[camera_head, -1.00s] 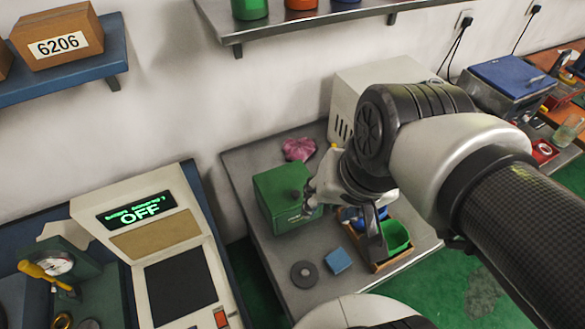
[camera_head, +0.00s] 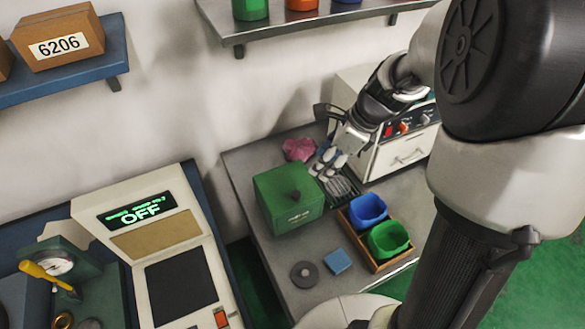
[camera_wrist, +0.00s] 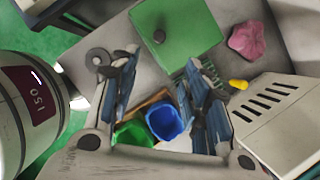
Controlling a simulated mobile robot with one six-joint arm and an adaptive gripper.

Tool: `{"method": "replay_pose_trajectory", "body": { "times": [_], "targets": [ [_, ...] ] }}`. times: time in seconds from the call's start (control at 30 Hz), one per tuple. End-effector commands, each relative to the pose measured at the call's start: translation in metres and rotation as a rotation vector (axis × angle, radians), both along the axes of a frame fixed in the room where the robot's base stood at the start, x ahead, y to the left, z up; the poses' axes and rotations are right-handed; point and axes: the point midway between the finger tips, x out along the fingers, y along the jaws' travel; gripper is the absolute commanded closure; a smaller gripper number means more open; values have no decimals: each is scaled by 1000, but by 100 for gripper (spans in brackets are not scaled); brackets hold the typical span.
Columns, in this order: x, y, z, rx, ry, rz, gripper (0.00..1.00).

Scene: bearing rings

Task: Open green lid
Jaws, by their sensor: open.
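A green box (camera_head: 291,215) with a flat green lid (camera_head: 283,185) stands on the grey metal table. A dark round knob (camera_head: 295,195) sits on the lid, and the lid lies flat on the box. In the wrist view the green lid (camera_wrist: 185,28) and its knob (camera_wrist: 159,37) are at the top, beyond the fingertips. My gripper (camera_head: 325,169) is to the right of the box and a little behind the knob, apart from the lid. In the wrist view my gripper (camera_wrist: 158,72) has its fingers spread with nothing between them.
A wooden tray with a blue bin (camera_head: 367,208) and a green bin (camera_head: 388,238) is right of the box. A pink cloth (camera_head: 299,149) lies behind. A grey ring (camera_head: 304,274) and blue block (camera_head: 338,261) lie in front. A white oven (camera_head: 405,145) stands at right.

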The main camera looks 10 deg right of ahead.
Motion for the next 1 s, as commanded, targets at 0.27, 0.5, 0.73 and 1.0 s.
{"method": "replay_pose_trajectory", "body": {
  "times": [0.27,0.5,0.73,1.0],
  "targets": [
    [10,18,-53,0,4,7,57],
    [21,35,-102,-1,3,8,57],
    [30,48,-139,-2,1,9,57],
    [34,54,-154,-2,-1,8,57]
  ]
}}
